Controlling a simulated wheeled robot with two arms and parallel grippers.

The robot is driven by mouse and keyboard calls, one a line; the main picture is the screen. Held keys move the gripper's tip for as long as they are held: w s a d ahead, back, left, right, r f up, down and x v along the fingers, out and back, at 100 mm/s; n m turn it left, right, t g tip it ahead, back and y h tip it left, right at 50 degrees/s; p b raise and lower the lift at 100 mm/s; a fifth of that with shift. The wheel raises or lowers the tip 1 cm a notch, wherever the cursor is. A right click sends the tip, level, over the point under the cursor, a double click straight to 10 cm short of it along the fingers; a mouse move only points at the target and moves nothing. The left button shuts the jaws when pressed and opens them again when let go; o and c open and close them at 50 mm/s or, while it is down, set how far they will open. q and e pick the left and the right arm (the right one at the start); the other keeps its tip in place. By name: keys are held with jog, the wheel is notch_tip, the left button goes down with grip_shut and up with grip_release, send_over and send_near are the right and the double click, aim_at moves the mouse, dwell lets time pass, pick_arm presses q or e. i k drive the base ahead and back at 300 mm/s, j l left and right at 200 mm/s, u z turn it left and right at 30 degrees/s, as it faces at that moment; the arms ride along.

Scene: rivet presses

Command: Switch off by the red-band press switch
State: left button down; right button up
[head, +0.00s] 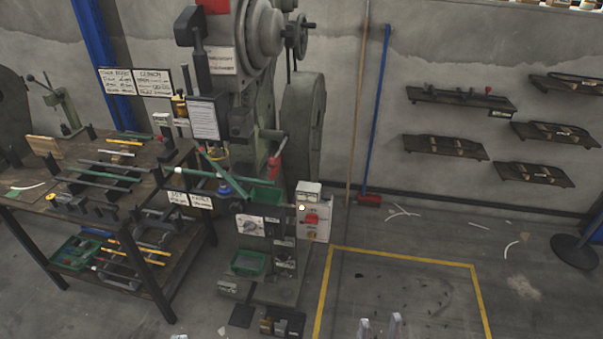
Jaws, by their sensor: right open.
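A tall grey-green press (255,120) stands left of centre, with a red patch (213,5) at its top edge. A pale switch box (318,232) is at the press's right front. A red switch part (311,218) shows on its face, below a small light lamp-like spot. The lever position is too small to tell. My right gripper (380,327) shows only as two pale fingertips at the bottom edge. They are apart with nothing between them, low in the picture and well away from the switch box. My left gripper is not clearly in view.
A workbench (30,208) with bars and tools stands at the left, close to the press. A yellow floor line (400,256) marks a mostly clear area right of the press. Wall shelves (445,148) and a round black stand base (575,250) are at the right.

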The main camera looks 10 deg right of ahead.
aim_at(311, 219)
jog(key=i+j, duration=0.25)
jog(key=i, duration=0.25)
jog(key=i+j, duration=0.2)
jog(key=i, duration=0.3)
jog(key=z, duration=0.05)
